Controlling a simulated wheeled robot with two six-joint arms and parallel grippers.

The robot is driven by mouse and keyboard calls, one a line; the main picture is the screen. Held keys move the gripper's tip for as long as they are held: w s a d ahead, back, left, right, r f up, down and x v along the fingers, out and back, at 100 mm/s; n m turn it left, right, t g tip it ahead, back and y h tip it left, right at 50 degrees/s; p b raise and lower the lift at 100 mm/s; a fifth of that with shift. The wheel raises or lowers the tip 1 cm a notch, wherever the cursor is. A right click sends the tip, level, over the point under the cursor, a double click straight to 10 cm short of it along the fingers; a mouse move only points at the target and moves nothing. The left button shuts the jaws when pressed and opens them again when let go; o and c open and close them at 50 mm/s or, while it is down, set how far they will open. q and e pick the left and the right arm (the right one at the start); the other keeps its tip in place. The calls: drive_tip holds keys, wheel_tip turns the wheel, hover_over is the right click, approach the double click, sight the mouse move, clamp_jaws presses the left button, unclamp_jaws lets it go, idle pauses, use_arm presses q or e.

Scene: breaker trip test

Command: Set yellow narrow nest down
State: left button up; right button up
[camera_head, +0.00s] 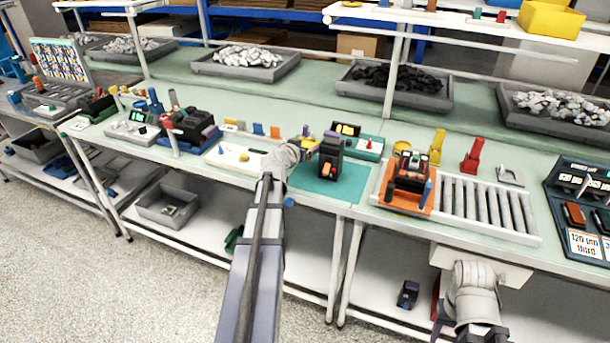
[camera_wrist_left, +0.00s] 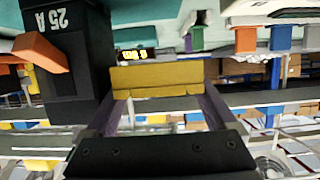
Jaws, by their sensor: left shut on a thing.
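The yellow narrow nest (camera_wrist_left: 158,77) is a flat yellow block between the purple fingers of my left gripper (camera_head: 313,143). The gripper is shut on it and holds it just beside the black breaker (camera_head: 330,160). In the head view the nest is mostly hidden by the gripper. The breaker stands upright on the teal mat (camera_head: 345,190). In the left wrist view it fills the left side, with "25 A" on it and an orange lever (camera_wrist_left: 40,52). My right arm shows at the lower right, but its gripper is not visible.
A teal device (camera_head: 368,150) stands behind the breaker. A white board (camera_head: 228,158) lies left of the mat. An orange fixture (camera_head: 405,203) and a roller track (camera_head: 485,205) stand to the right. The front part of the teal mat is bare.

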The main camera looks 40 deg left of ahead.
sight(305, 169)
use_arm(q)
drive_tip(key=shift+f+b, duration=2.9)
drive_tip(key=shift+f, duration=0.6)
use_arm(e)
wheel_tip(305, 169, down, 7)
use_arm(q)
drive_tip(key=shift+f, duration=0.1)
use_arm(e)
drive_tip(key=shift+f, duration=0.1)
use_arm(q)
drive_tip(key=shift+f, duration=0.15)
drive_tip(key=o, duration=1.4)
use_arm(e)
drive_tip(key=shift+f, duration=0.1)
use_arm(q)
drive_tip(key=shift+r, duration=0.3)
drive_tip(key=p+v, duration=0.4)
drive_tip(key=v, duration=0.8)
use_arm(e)
wheel_tip(305, 169, up, 4)
drive_tip(key=shift+r, duration=0.25)
